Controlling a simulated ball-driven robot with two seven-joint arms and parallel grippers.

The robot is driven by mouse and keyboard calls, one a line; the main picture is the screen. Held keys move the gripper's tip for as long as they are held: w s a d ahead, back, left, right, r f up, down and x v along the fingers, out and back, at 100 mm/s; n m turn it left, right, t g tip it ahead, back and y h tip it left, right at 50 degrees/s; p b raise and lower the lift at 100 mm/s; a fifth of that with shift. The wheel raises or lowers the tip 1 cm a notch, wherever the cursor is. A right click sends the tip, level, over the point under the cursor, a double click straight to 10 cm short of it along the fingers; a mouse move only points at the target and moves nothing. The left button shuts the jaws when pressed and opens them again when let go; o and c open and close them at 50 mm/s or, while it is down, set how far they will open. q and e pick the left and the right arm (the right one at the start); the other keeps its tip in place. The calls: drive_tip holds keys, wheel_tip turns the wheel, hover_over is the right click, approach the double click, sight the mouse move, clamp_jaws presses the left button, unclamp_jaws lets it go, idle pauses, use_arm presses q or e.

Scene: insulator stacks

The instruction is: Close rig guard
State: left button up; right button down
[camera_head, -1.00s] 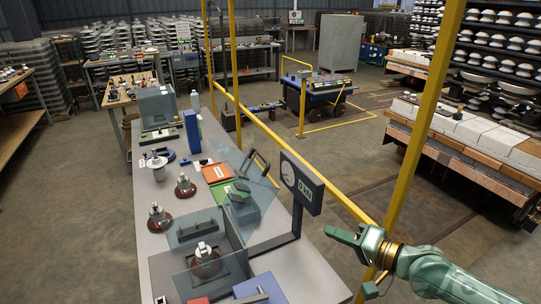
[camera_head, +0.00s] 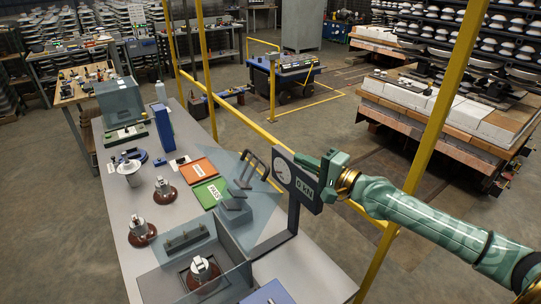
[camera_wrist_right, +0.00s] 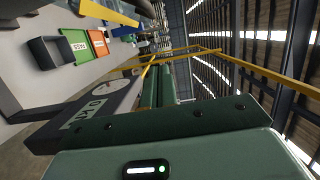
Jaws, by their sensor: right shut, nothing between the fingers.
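The rig (camera_head: 165,284) stands at the near end of the grey bench, with a metal-capped brown insulator (camera_head: 203,270) inside its clear walls. Its clear guard (camera_head: 262,205) is tilted up and open, leaning to the right over the bench. A black handle (camera_head: 254,167) shows at the guard's upper part. The gauge with a "0 kN" display (camera_head: 306,192) stands on a dark post beside the guard. My right gripper (camera_head: 305,163) is shut and empty at the gauge's top right edge, right of the handle; contact cannot be told. The display also shows in the wrist view (camera_wrist_right: 95,112). My left gripper is out of view.
Other insulators (camera_head: 165,190) stand at the left. A yellow post (camera_head: 425,150) rises behind my right arm, and a yellow rail (camera_head: 245,120) runs along the bench.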

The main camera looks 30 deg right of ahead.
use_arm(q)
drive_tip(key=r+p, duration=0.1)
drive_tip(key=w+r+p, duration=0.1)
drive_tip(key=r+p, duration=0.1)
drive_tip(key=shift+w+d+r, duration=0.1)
use_arm(e)
drive_tip(key=w+a, duration=0.5)
drive_tip(key=a, duration=0.1)
drive_tip(key=shift+a+f, duration=0.15)
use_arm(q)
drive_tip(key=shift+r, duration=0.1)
use_arm(e)
drive_tip(key=shift+w+a, duration=0.1)
